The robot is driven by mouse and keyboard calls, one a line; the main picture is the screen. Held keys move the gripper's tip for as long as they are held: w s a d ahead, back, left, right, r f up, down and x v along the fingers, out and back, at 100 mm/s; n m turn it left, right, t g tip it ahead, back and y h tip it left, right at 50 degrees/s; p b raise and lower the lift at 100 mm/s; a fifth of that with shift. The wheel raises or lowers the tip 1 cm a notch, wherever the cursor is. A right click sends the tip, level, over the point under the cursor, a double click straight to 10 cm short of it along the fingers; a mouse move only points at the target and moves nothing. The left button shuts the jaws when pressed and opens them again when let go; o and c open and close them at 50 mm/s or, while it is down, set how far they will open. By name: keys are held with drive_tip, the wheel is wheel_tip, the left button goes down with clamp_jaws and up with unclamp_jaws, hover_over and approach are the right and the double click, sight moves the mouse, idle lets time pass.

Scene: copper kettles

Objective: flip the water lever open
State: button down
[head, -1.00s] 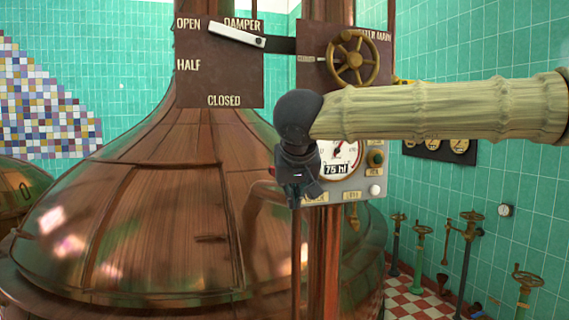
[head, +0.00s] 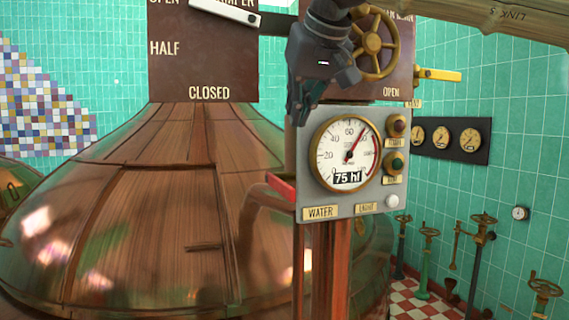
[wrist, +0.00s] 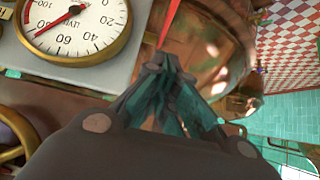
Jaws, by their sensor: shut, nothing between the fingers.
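The water lever is a red bar (head: 282,187) sticking out from the left side of the grey gauge panel (head: 400,205), beside the WATER label (head: 320,212). In the wrist view a red bar (wrist: 170,24) shows just beyond my fingertips, beside the panel edge. My gripper (head: 298,116) hangs with its fingers pointing down at the panel's upper left corner, above the red lever and apart from it in the head view. Its dark fingers (wrist: 165,62) are shut and empty in the wrist view. The gap between fingertips and lever is hard to judge.
The round gauge (head: 346,153) shows 75 hl. A brass handwheel (head: 374,45) is behind my gripper, and a yellow lever (head: 438,75) sticks out to the right. The damper board (head: 200,75) is at upper left. The copper kettle (head: 140,210) fills the lower left.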

drive_tip(key=p, duration=0.2)
approach(279, 179)
drive_tip(key=w, duration=0.1)
drive_tip(key=w+a+r, duration=0.1)
drive_tip(key=w, duration=0.1)
drive_tip(key=shift+r, duration=0.1)
wheel_tip(279, 179, down, 2)
drive_tip(key=shift+f, duration=0.15)
drive_tip(key=shift+f+p, duration=0.4)
drive_tip(key=shift+f, duration=0.65)
